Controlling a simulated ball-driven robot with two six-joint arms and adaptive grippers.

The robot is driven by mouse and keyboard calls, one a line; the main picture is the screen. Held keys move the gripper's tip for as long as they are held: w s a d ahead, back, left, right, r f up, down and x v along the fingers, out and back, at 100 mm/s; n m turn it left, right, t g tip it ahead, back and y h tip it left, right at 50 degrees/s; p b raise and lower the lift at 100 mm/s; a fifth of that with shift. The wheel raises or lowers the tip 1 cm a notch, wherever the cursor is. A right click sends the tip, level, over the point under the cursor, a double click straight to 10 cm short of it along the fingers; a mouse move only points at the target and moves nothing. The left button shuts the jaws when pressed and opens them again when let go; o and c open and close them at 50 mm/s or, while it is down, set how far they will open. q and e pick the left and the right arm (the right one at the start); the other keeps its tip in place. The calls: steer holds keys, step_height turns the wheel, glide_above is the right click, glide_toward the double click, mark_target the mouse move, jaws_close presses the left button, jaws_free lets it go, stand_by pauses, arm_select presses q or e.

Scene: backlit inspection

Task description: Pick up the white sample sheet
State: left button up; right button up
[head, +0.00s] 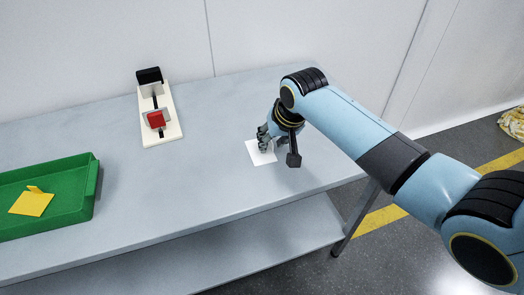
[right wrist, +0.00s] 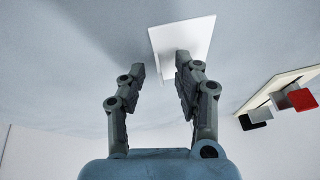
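The white sample sheet (head: 262,156) lies flat on the grey table, right of the table's middle. It also shows in the right wrist view (right wrist: 180,36), beyond the fingertips and partly covered by the right-hand finger. I cannot tell whether the fingertips touch the sheet. My left gripper is not in view.
A green tray (head: 84,207) with a yellow piece (head: 32,202) stands at the left. A white board (head: 163,132) with a red block (head: 156,119) and a black block (head: 149,76) is at the back. The table (head: 190,185) is clear between them. A wall stands behind.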

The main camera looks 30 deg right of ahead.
mark_target(273, 150)
steer(key=shift+f, duration=0.1)
jaws_close()
stand_by(0.4)
steer(key=shift+r, duration=0.35)
step_height(273, 150, up, 4)
steer(key=shift+f+p, duration=0.1)
steer(key=shift+p, duration=0.35)
steer(key=s+d+r+p, duration=0.1)
steer(key=s+d+r, duration=0.5)
steer(key=s+d, duration=0.1)
steer(key=shift+s+d+r, duration=0.2)
steer(key=shift+d+r, duration=0.05)
steer(key=shift+d, duration=0.65)
